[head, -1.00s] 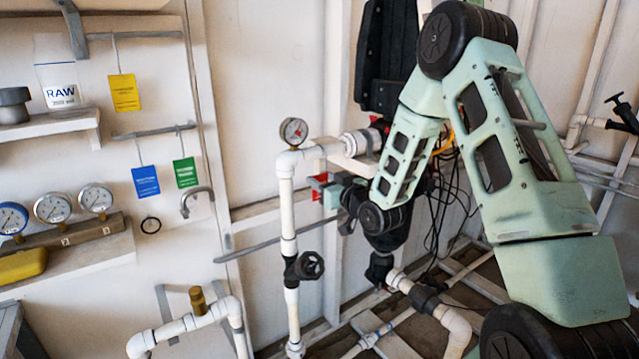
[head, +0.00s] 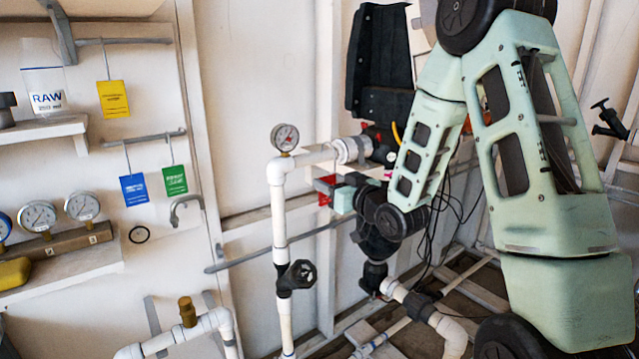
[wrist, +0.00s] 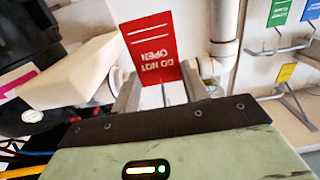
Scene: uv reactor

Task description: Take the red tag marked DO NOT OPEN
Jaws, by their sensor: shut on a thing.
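The red tag (wrist: 150,46) with white DO NOT OPEN lettering stands between the fingers of my gripper (wrist: 158,88) in the wrist view. The lettering is upside down there. My gripper is shut on the tag's near end. In the head view, a small part of the red tag (head: 324,189) shows at the tip of my gripper (head: 342,196), just right of the upright white pipe. My arm hides much of the area behind it.
The upright white pipe (head: 279,225) carries a gauge (head: 285,138) and a black valve handle (head: 298,275). Yellow (head: 113,99), blue (head: 134,190) and green (head: 175,180) tags hang on the left wall. A white shelf (head: 45,130) holds a RAW container.

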